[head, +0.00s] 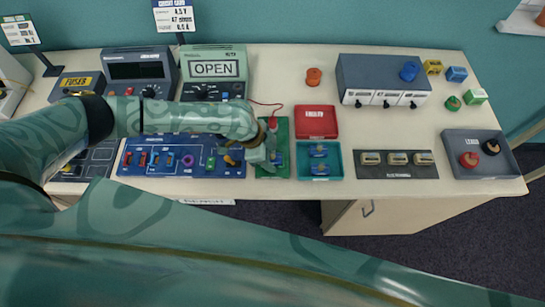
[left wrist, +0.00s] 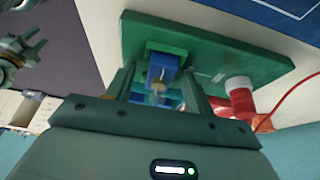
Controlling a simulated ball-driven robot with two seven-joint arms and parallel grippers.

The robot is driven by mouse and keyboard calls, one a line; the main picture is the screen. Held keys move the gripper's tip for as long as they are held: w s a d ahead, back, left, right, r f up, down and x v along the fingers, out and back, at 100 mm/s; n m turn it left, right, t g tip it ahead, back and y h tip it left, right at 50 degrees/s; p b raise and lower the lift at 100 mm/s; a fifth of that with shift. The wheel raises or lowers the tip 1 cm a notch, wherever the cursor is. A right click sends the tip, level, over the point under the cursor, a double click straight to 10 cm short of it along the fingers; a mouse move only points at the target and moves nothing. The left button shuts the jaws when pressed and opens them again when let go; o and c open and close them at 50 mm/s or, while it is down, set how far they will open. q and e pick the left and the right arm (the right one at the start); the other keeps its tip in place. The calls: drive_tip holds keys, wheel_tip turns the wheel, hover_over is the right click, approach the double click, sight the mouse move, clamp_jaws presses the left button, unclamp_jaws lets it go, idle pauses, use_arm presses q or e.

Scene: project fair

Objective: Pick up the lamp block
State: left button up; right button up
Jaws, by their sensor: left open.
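A blue block with a small pale lamp on top (left wrist: 161,70), which looks like the lamp block, sits in a green holder on the green board (left wrist: 215,40). My left gripper (left wrist: 160,88) is open, with one finger on each side of the block; I cannot tell whether they touch it. In the head view my left gripper (head: 266,152) is over the left part of the green board (head: 279,127) and partly hides it. Part of the blue block shows beside the gripper. What seems to be my right gripper (left wrist: 25,47) shows at the left wrist view's edge, its jaws unclear.
A red plug with a red wire (left wrist: 240,97) stands on the board close to one finger. A blue circuit board (head: 180,170) lies left of it. Free table lies behind the red tray.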

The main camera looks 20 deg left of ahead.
use_arm(q)
clamp_jaws()
drive_tip(key=shift+r, duration=0.1)
wheel_tip(320, 180, up, 3)
drive_tip(key=shift+f+p, duration=0.2)
drive_tip(key=shift+p, duration=0.1)
drive_tip(key=s+d+r+p, duration=0.4)
drive_tip(key=s+r+p, duration=0.4)
drive_tip(key=s+r, duration=0.5)
drive_tip(key=shift+s+r+p, duration=0.15)
drive_tip(key=shift+s+p, duration=0.1)
drive_tip(key=shift+p, duration=0.1)
idle(0.5)
